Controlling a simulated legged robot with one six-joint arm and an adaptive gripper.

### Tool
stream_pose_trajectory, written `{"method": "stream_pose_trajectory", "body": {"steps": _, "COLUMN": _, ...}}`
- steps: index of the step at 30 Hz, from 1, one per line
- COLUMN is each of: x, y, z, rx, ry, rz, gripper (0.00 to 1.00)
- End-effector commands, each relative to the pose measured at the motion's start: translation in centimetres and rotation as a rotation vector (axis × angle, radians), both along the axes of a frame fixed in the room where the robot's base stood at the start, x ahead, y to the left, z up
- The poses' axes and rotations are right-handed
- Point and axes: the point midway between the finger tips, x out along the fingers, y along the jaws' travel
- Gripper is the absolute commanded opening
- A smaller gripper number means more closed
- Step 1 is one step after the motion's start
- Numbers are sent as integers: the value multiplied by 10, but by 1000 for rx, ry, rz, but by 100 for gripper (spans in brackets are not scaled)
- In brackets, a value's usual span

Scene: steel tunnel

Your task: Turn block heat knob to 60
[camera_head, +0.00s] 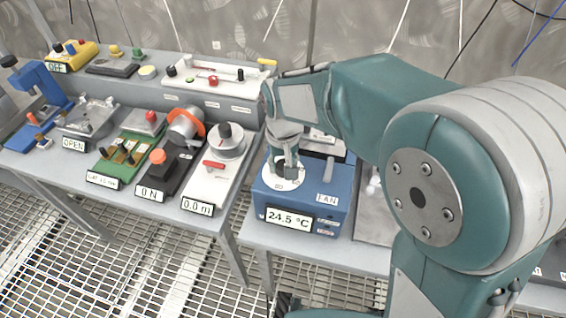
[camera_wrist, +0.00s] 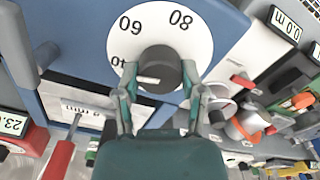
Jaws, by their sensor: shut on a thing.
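The blue heater box (camera_head: 300,195) stands on the bench in the head view, with its display (camera_head: 288,217) reading 24.5 °C. Its white dial (camera_head: 270,176) is partly covered by my gripper (camera_head: 285,165), which comes down from above. In the wrist view the dial (camera_wrist: 199,37) shows 60 and 80 upside down, with part of another number at the left. The dark round block heat knob (camera_wrist: 160,64) sits at the dial's middle. My gripper (camera_wrist: 158,88) is shut on it, one finger on each side. A pale mark shows on the knob; its exact setting I cannot tell.
A FAN label (camera_head: 327,199) is on the box. To its left stands a white device (camera_head: 222,163) with a black knob and red lever, its display reading 0.0 m. Further left are several more devices on the bench. The grated floor in front is clear.

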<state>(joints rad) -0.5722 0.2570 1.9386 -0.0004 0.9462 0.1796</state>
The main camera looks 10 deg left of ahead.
Motion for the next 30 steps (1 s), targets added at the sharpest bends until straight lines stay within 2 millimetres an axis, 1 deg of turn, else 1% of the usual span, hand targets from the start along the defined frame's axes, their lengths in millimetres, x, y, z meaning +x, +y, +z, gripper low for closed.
{"method": "stream_pose_trajectory", "body": {"steps": 15, "x": 0, "y": 0, "z": -1, "rx": 2, "ry": -1, "rz": -470, "gripper": 5}}
{"method": "stream_pose_trajectory", "body": {"steps": 24, "x": 0, "y": 0, "z": -1, "rx": 2, "ry": -1, "rz": -651, "gripper": 5}}
{"method": "stream_pose_trajectory", "body": {"steps": 30, "x": 0, "y": 0, "z": 0, "rx": 2, "ry": -1, "rz": -712, "gripper": 5}}
